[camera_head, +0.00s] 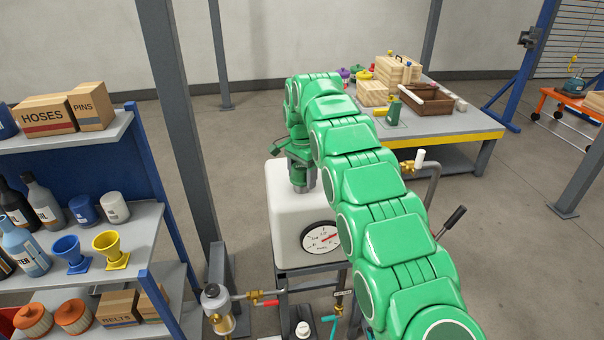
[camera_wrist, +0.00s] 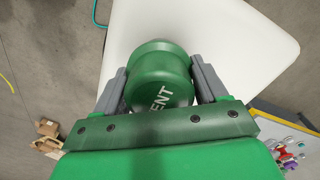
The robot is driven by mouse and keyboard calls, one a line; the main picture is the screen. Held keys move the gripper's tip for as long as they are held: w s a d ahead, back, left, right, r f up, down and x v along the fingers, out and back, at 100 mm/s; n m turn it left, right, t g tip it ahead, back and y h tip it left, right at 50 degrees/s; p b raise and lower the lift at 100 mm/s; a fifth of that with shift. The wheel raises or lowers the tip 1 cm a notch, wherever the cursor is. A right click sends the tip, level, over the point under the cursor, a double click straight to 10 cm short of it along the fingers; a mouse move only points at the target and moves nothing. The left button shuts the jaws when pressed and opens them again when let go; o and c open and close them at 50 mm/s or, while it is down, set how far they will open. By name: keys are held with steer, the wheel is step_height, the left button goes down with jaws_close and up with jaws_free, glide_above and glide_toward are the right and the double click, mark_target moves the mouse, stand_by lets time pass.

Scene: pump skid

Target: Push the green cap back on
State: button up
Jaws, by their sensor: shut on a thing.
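The green cap (camera_wrist: 160,80), with white lettering ending in "ENT", sits between the two grey fingers of my gripper (camera_wrist: 157,70) in the wrist view. My gripper (camera_head: 302,178) is shut on it, over the top of the white tank (camera_head: 286,222). The tank's white top (camera_wrist: 228,30) spreads behind the cap in the wrist view. The cap hides what lies beneath it, so I cannot tell whether it touches a neck or opening. In the head view the fingers and wrist mostly hide the cap.
A round gauge (camera_head: 319,237) is on the tank's front. A brass valve (camera_head: 262,297) with a red handle is below left. A shelf (camera_head: 135,225) with bottles and funnels stands left. A grey post (camera_head: 178,120) rises between. A workbench (camera_head: 455,125) stands behind right.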

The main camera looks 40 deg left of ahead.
steer(key=shift+f, duration=0.4)
steer(key=o, duration=1.3)
steer(key=shift+r, duration=0.15)
steer(key=shift+r, duration=1.4)
steer(key=shift+s+d+r, duration=4.95)
steer(key=shift+s, duration=0.05)
